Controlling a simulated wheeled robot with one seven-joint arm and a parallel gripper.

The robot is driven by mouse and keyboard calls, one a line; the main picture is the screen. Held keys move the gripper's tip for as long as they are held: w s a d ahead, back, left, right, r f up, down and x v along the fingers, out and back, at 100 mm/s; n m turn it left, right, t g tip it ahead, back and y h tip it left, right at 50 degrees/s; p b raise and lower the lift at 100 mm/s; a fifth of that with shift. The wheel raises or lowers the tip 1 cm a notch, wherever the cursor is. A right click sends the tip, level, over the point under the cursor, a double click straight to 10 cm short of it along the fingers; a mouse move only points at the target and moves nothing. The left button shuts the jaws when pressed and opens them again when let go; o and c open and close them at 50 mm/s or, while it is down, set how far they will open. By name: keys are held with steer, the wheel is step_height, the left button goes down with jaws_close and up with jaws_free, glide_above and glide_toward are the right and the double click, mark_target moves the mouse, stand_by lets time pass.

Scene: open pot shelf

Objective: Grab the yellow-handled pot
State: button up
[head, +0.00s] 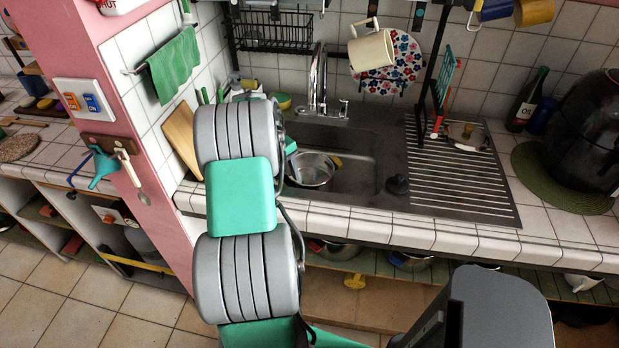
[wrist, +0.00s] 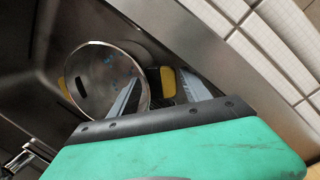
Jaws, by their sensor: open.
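The yellow-handled pot is a shiny metal pot (head: 311,170) in the sink; its yellow handle (head: 336,160) shows at its right side. In the wrist view the pot (wrist: 100,75) is seen from above, with one yellow handle (wrist: 168,82) near my fingers and a second yellow patch (wrist: 64,85) on the far side. My gripper (wrist: 157,82) is open, one finger on each side of the near handle. The left finger overlaps the pot's rim in the picture; I cannot tell whether either finger touches. In the head view my arm mostly hides the gripper.
The sink's walls and metal edge (wrist: 175,35) lie close to the gripper. A faucet (head: 318,80) stands behind the sink. A wooden board (head: 182,135) leans at left.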

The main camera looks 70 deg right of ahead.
steer(key=f, duration=0.2)
steer(key=shift+s+d+f, duration=0.1)
steer(key=shift+s+f, duration=0.1)
steer(key=shift+f, duration=0.15)
steer(key=shift+c, duration=0.5)
jaws_close()
steer(key=shift+d+r, duration=0.15)
steer(key=shift+r, duration=0.05)
